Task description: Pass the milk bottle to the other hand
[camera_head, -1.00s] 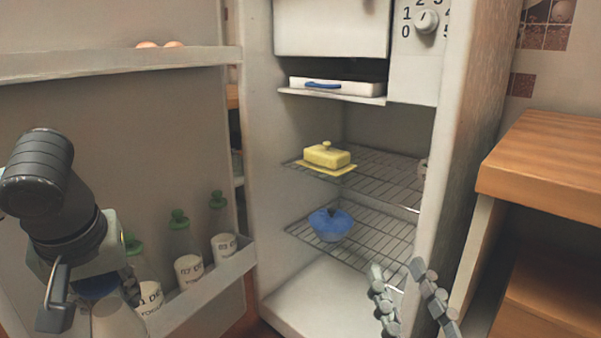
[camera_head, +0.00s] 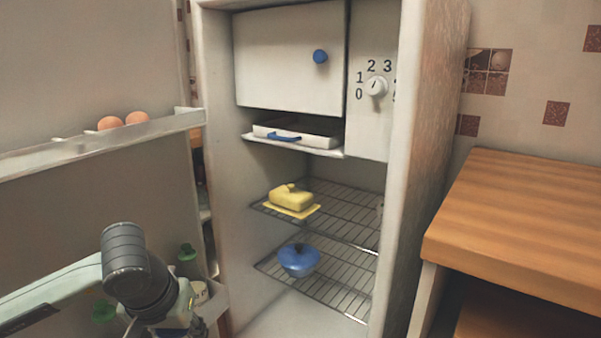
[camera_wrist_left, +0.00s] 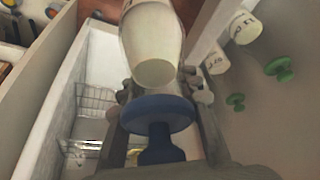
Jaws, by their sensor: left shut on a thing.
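The milk bottle (camera_wrist_left: 152,45), whitish with a blue cap (camera_wrist_left: 158,114), is in my left gripper (camera_wrist_left: 160,90). In the left wrist view the fingers close on both sides of it by the cap, and the bottle points away from the palm. In the head view my left gripper (camera_head: 180,325) is at the bottom left, in front of the fridge door shelf. There the bottle is mostly hidden by the wrist and cut off by the lower edge. My right gripper is not in view.
The fridge door stands open at left, with eggs (camera_head: 124,121) on its upper shelf and green-capped bottles (camera_head: 200,293) on its lower one. Inside the fridge are a yellow butter dish (camera_head: 291,198) and a blue lidded pot (camera_head: 298,261). A wooden counter (camera_head: 520,215) is at right.

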